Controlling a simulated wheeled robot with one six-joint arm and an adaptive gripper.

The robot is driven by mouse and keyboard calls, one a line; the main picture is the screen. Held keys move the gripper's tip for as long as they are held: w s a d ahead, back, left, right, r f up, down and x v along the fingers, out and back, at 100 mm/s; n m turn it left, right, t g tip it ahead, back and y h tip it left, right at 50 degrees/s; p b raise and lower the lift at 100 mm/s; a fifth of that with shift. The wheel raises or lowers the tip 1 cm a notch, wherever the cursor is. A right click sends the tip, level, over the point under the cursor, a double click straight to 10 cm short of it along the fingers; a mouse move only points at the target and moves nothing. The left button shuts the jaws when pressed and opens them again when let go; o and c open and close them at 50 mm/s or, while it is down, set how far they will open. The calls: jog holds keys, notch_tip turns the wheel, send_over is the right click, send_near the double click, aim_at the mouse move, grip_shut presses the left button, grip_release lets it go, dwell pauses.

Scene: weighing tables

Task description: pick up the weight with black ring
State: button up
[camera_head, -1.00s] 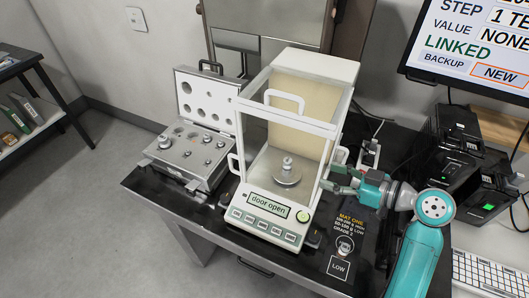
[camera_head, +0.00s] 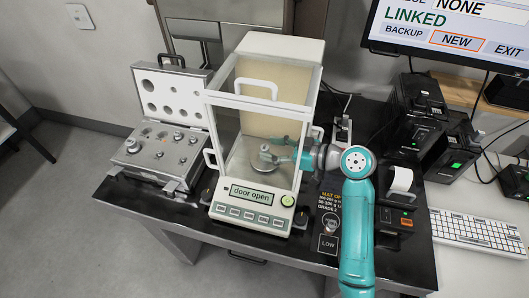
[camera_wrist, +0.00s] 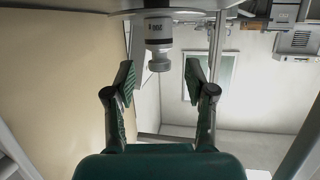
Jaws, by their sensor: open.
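The weighing balance (camera_head: 250,193) stands mid-table with its display reading "door open". A metal weight (camera_wrist: 158,30) stands on the pan inside, marked "200", with a dark band near its neck and a round knob. The wrist picture shows it upside down. In the head view my gripper mostly hides it. My gripper (camera_head: 266,152) reaches into the balance from the right side. In the wrist view my gripper (camera_wrist: 160,76) is open, one finger to each side of the knob's line, with the weight just ahead and apparently not touched.
An open weight case (camera_head: 155,160) with several metal weights stands left of the balance. A black printed mat (camera_head: 329,205) lies to the right, with a "LOW" label. Black devices (camera_head: 420,115), a keyboard (camera_head: 475,230) and a monitor stand further right. The balance's glass walls and frame surround my gripper closely.

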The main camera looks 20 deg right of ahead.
jog(key=shift+x, duration=1.4)
jog(key=shift+c, duration=0.3)
grip_shut()
jog(key=shift+r, duration=0.1)
